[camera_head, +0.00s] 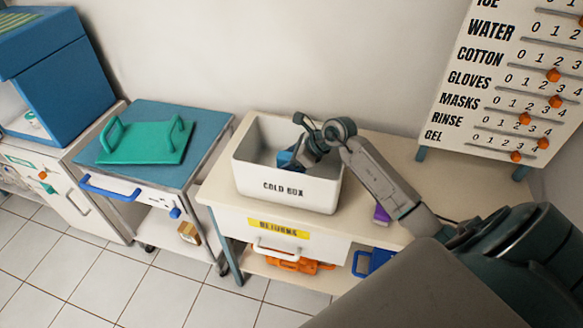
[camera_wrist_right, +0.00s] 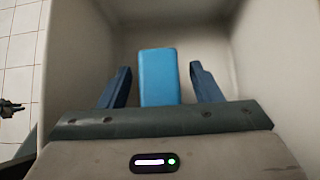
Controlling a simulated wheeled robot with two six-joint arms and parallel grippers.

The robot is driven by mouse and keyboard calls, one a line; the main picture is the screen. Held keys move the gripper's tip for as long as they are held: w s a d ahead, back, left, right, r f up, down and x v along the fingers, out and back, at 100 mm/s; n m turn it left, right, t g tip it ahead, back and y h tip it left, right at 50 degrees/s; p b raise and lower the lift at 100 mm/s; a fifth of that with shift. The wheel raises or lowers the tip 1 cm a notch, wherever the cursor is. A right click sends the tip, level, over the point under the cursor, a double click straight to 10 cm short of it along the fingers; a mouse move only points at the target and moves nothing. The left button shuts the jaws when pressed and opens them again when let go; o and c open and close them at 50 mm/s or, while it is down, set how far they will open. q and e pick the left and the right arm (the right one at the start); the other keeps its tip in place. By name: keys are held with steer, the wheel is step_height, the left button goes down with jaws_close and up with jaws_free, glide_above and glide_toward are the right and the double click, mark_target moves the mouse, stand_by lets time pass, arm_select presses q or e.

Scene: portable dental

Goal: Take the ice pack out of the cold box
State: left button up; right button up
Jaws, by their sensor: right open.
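The white cold box (camera_head: 285,188), labelled "COLD BOX", stands open on a cream-topped cabinet. The blue ice pack (camera_head: 287,158) is inside it, partly hidden by my gripper and the box wall. My right gripper (camera_head: 298,158) reaches down into the box. In the right wrist view the ice pack (camera_wrist_right: 159,77) stands out as a light blue block on the box floor. The open right gripper (camera_wrist_right: 160,88) has one dark blue finger on each side of the pack, with gaps on both sides.
The cabinet top (camera_head: 375,160) right of the box is mostly clear, with a purple item (camera_head: 382,215) near its front edge. A blue-topped trolley (camera_head: 150,112) with a green handled tray (camera_head: 145,144) stands left. A supply board (camera_head: 500,95) stands behind right.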

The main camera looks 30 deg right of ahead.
jaws_close()
